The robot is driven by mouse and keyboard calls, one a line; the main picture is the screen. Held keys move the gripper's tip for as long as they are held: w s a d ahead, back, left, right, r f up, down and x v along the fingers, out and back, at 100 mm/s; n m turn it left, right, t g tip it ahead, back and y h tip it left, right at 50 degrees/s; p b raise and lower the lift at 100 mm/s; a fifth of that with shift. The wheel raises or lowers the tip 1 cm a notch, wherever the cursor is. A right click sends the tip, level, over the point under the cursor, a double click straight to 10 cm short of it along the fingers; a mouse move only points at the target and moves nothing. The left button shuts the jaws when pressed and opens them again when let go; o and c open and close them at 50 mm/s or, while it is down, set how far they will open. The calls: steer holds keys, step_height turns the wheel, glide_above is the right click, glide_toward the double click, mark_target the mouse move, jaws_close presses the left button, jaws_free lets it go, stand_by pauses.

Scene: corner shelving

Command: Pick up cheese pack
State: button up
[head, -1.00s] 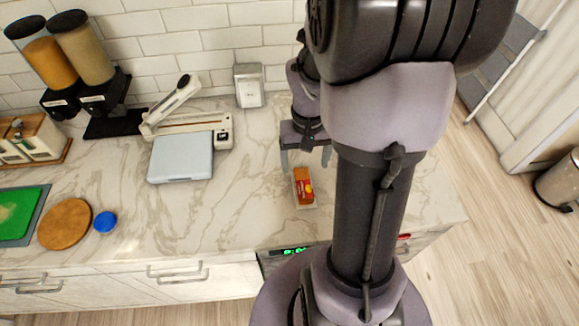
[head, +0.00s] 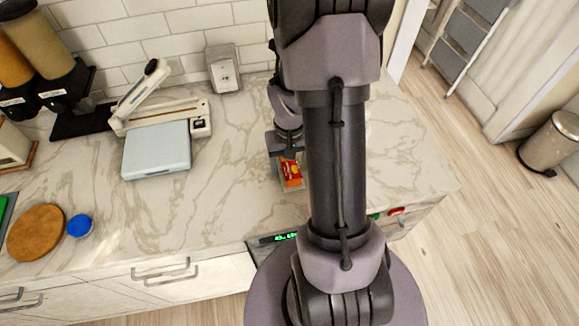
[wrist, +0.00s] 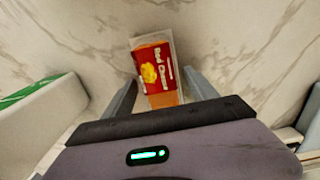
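The cheese pack (head: 291,173) is a small red and orange block in a clear tray on the marble counter. In the wrist view the cheese pack (wrist: 152,72) shows a red label reading "Red Cheese" with a yellow picture. My gripper (head: 289,165) is over the pack in the head view. In the wrist view my gripper (wrist: 163,85) is open, with one grey finger on each side of the pack's near end. I see gaps between the fingers and the pack. The pack's near end is partly hidden behind my gripper's body.
A white flat device (head: 157,150) and a white long-armed device (head: 160,115) stand on the counter at left. A small white box (head: 223,68) stands by the wall. A blue lid (head: 79,225) and round wooden board (head: 36,232) lie at far left.

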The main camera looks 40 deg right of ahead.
jaws_close()
